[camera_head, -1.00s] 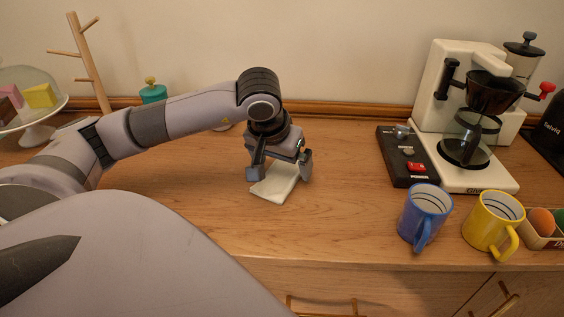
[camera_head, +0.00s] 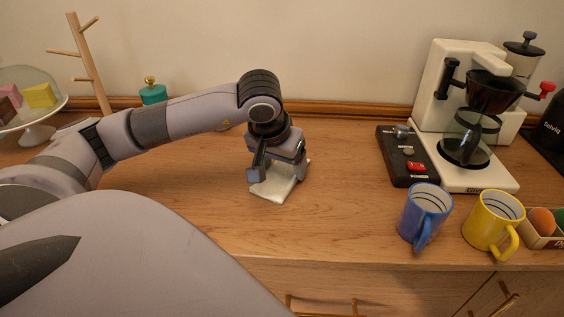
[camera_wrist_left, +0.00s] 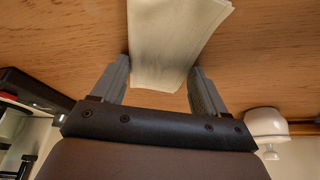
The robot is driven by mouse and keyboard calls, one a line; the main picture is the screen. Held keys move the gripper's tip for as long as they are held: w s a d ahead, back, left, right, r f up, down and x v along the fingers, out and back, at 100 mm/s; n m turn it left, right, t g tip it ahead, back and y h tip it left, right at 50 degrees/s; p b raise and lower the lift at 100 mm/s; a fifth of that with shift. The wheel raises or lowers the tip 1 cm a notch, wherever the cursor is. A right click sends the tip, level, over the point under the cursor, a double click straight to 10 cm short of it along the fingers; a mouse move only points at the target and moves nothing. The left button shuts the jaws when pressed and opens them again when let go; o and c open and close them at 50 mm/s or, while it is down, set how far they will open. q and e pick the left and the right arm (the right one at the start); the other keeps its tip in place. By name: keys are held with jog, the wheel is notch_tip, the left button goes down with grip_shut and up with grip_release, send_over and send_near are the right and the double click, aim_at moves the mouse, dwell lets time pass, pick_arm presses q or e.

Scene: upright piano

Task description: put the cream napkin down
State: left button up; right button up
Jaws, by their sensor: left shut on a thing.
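The cream napkin (camera_head: 277,186) is a flat folded cloth at the middle of the wooden counter, low in front of my left gripper (camera_head: 277,174). My left gripper points down and its fingers are closed in on the napkin from both sides. In the left wrist view the napkin (camera_wrist_left: 172,45) lies between the two fingers (camera_wrist_left: 160,88), with its far part reaching past them. The napkin is on or very close to the wood; I cannot tell if there is a gap beneath it. My right gripper is not in view.
A blue mug (camera_head: 424,217) and a yellow mug (camera_head: 492,222) stand near the front edge at right. A coffee maker (camera_head: 470,130) and a dark control box (camera_head: 408,160) stand behind them. A cake stand (camera_head: 38,132) is at far left. Bare counter (camera_head: 345,190) lies right of the napkin.

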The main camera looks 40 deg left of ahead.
aim_at(282, 170)
pick_arm(q)
jog(key=shift+r, duration=0.1)
notch_tip(282, 170, up, 20)
jog(key=p, duration=0.3)
jog(key=shift+p, duration=0.35)
jog(key=d+f+m+p, duration=0.1)
jog(key=d+f, duration=0.4)
jog(key=d+f+m+h+p, duration=0.1)
jog(key=d+f, duration=0.4)
jog(key=f, duration=0.1)
jog(key=d+f+m, duration=0.1)
jog(key=d+f, duration=0.4)
jog(key=f, duration=0.1)
jog(key=shift+s+m+p, duration=0.3)
jog(key=shift+s+p, duration=0.1)
jog(key=shift+f, duration=0.1)
jog(key=shift+a, duration=0.15)
